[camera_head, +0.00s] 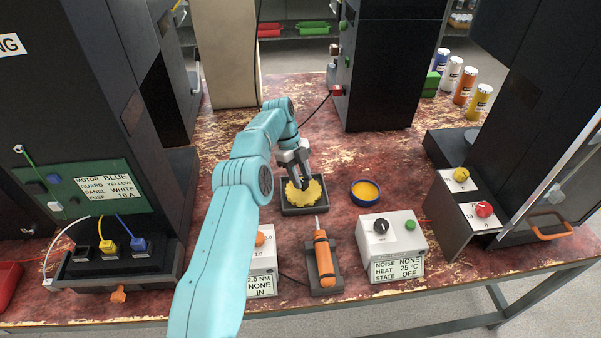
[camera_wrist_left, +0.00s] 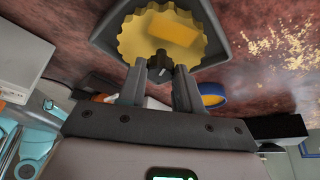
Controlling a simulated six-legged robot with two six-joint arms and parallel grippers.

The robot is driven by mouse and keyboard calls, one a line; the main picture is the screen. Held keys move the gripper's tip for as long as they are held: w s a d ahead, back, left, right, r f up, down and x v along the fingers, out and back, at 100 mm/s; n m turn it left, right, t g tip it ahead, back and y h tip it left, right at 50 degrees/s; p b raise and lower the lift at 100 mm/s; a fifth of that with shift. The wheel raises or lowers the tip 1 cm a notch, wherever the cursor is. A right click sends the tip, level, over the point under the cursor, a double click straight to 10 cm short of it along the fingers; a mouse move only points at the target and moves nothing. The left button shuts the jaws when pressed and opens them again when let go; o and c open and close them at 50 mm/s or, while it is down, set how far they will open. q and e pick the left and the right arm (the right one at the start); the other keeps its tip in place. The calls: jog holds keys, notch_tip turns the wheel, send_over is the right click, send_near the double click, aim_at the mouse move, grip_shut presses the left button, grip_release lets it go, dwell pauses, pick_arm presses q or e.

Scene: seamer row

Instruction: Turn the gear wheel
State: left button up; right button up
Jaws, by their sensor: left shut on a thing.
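The yellow gear wheel (camera_head: 303,191) lies flat in a dark shallow tray (camera_head: 303,210) near the middle of the bench. It also shows at the top of the left wrist view (camera_wrist_left: 135,42). My left gripper (camera_head: 300,178) reaches down over the gear wheel from behind my teal arm. The fingers hide part of the wheel. My right gripper is not in view.
A blue-rimmed dish (camera_head: 365,191) stands right of the tray. An orange screwdriver (camera_head: 324,255) in a holder and a white control box (camera_head: 385,238) stand in front. Dark machines (camera_head: 385,65) stand behind and at both sides. Bare bench lies around the dish.

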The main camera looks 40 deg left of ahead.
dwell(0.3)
pick_arm(q)
jog(key=o, duration=1)
jog(key=shift+o, duration=0.2)
notch_tip(320, 180, up, 8)
jog(key=p, duration=0.3)
jog(key=shift+r, duration=0.1)
notch_tip(320, 180, up, 12)
jog(key=p, duration=1.2)
